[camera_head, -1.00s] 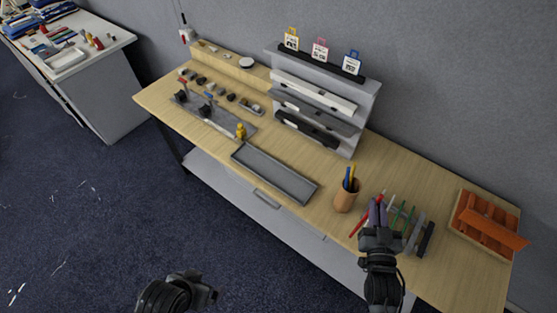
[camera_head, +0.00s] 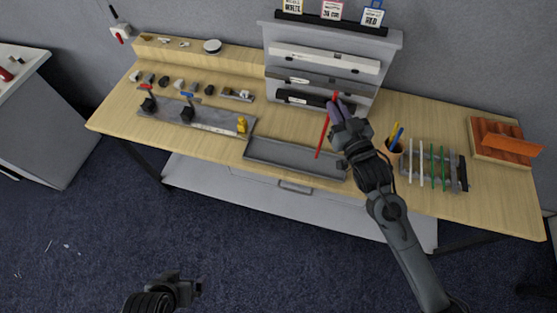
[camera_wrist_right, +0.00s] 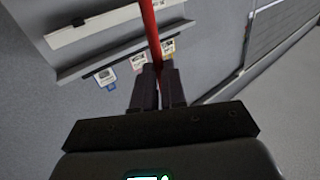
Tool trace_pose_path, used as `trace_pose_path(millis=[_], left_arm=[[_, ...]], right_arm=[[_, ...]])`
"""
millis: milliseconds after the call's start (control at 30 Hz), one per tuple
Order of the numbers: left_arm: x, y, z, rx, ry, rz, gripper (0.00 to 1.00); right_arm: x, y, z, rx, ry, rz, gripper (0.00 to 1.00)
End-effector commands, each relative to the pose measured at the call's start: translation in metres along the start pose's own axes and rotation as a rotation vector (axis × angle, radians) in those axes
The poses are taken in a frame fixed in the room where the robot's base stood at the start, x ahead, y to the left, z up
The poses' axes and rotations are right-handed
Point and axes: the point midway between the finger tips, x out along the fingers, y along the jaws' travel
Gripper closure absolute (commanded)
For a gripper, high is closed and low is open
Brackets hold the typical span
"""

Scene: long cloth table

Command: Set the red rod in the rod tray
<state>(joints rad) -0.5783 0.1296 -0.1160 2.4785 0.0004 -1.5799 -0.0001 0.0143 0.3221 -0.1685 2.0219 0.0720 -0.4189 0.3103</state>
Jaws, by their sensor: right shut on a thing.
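The red rod (camera_head: 323,137) is held between the fingers of my right gripper (camera_head: 337,108). It hangs tilted in front of the shelf unit, near the right end of a long shallow grey tray (camera_head: 262,158) on the table. The tray looks empty; its right end is partly hidden by my right arm. In the right wrist view the red rod (camera_wrist_right: 151,30) runs up from between the closed dark fingers (camera_wrist_right: 159,85). My left gripper (camera_head: 190,290) is low at the bottom edge, away from the table; its jaw opening is unclear.
A grey shelf unit (camera_head: 390,45) with colored tags stands behind. A holder with white and green rods (camera_head: 420,180), a pencil cup (camera_head: 390,148) and an orange box (camera_head: 480,150) are at right. A tool board (camera_head: 165,118) and a yellow figure (camera_head: 242,125) are at left.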

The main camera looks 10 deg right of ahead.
Motion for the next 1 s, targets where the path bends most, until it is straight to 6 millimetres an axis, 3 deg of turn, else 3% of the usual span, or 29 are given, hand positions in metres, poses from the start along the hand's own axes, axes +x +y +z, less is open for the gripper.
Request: trace_pose_path(millis=[33, 200, 467, 1000], left_arm=[[0.017, 0.001, 0.005, 0.001, 0.000, 0.001, 0.00], [0.038, 0.007, 0.013, -0.003, -0.001, 0.012, 0.00], [0.050, 0.008, 0.016, -0.010, 0.000, 0.016, 0.00], [0.034, 0.004, 0.011, -0.001, 0.001, 0.006, 0.00]], right_arm=[[0.009, 0.009, -0.002, -0.006, 0.007, -0.001, 1.00], [0.025, 0.029, -0.025, -0.014, -0.002, -0.003, 1.00], [0.035, 0.039, -0.042, -0.018, -0.013, 0.006, 1.00], [0.055, -0.051, 0.012, -0.017, -0.014, 0.008, 1.00]])
